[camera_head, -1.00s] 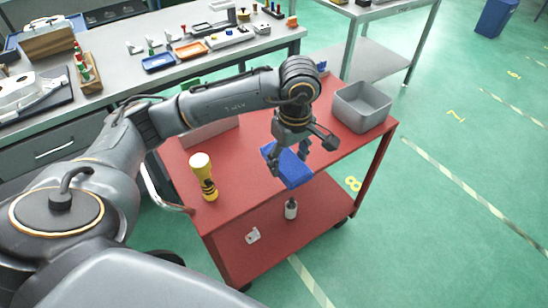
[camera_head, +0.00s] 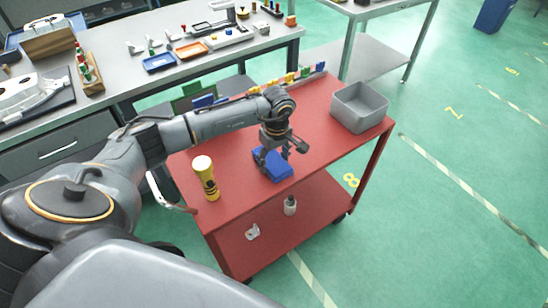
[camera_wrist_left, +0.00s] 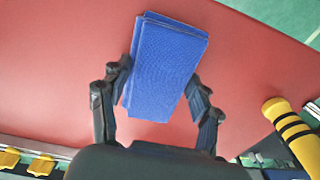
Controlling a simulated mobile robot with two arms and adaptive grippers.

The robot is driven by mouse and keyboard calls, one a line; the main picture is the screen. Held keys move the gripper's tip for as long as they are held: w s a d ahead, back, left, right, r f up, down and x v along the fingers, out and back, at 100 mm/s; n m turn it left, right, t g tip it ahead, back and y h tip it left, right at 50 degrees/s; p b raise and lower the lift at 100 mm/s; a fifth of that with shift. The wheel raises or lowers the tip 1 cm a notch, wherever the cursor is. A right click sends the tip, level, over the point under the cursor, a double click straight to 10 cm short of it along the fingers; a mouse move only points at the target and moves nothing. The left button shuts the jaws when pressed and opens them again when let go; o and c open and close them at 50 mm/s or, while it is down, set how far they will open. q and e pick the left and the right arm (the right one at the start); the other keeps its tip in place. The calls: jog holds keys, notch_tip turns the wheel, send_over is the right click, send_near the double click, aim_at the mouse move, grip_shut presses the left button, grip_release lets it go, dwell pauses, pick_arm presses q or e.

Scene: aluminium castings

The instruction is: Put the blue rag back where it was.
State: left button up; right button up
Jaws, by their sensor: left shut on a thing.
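The blue rag (camera_head: 272,166) is a folded, flat rectangular pad on or just above the red cart top (camera_head: 235,185), near its front edge. I cannot tell whether it touches the surface. My left gripper (camera_head: 280,155) is above it with its fingers shut on its two sides. In the left wrist view the rag (camera_wrist_left: 168,65) lies between the two fingers (camera_wrist_left: 160,88), over the red surface. My right gripper is in neither view.
A yellow and black flashlight (camera_head: 206,178) stands on the cart to the left of the rag. A grey bin (camera_head: 360,107) stands at the cart's far right corner. Several coloured pieces (camera_head: 305,74) line the back edge.

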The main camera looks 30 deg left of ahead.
aim_at(276, 162)
pick_arm(q)
jog(key=o, duration=1.5)
jog(key=shift+o, duration=0.2)
jog(key=shift+r, duration=0.25)
notch_tip(276, 162, up, 12)
jog(key=b, duration=0.2)
jog(key=shift+d+f, duration=0.25)
jog(key=shift+d, duration=0.05)
